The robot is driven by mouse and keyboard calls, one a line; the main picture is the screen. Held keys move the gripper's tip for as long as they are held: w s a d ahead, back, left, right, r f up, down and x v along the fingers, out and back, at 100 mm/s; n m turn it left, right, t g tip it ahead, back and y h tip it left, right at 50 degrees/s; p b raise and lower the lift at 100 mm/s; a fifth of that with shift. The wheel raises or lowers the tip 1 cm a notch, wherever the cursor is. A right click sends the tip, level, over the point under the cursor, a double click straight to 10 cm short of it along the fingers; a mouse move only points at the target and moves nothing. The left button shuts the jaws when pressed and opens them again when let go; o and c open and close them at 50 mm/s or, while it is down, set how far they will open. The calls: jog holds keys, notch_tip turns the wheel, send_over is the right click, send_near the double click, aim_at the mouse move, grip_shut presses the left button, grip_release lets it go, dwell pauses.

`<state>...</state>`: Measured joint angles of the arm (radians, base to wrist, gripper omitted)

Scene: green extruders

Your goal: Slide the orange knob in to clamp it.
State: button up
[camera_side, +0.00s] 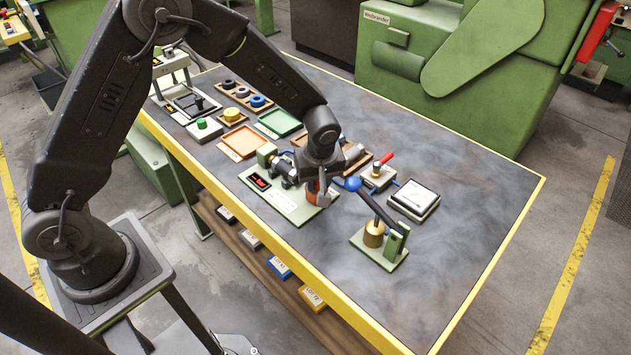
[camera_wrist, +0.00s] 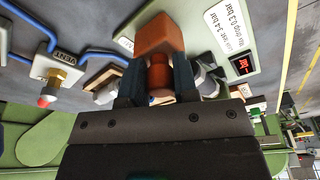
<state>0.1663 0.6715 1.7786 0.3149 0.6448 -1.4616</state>
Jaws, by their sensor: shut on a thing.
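The orange knob (camera_wrist: 159,76) sits between the two dark fingers of my gripper (camera_wrist: 157,88) in the wrist view. The fingers are shut on its round part, and a larger orange block (camera_wrist: 158,34) lies just beyond it. In the side view a small orange patch of the knob (camera_side: 311,190) shows beside my gripper (camera_side: 319,190). The knob is over the pale green leak-test plate (camera_side: 304,213), which carries a red display (camera_side: 260,182). The wrist view also shows the plate (camera_wrist: 285,32) with its label. My gripper hides how far in the knob sits.
A lever press with a blue ball (camera_side: 353,183) stands close to the right of my gripper. Trays, including an orange one (camera_side: 240,143), lie left. The table's right part is clear.

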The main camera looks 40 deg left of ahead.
jog(key=shift+a, duration=1.25)
jog(key=shift+o, duration=1.3)
jog(key=shift+a, duration=0.2)
jog(key=o, duration=0.4)
jog(key=shift+o, duration=0.2)
jog(key=shift+r, duration=0.15)
jog(key=a+v, duration=0.1)
jog(key=v, duration=0.7)
jog(key=shift+w+r, duration=0.25)
jog(key=shift+w, duration=0.15)
jog(key=shift+a, duration=0.15)
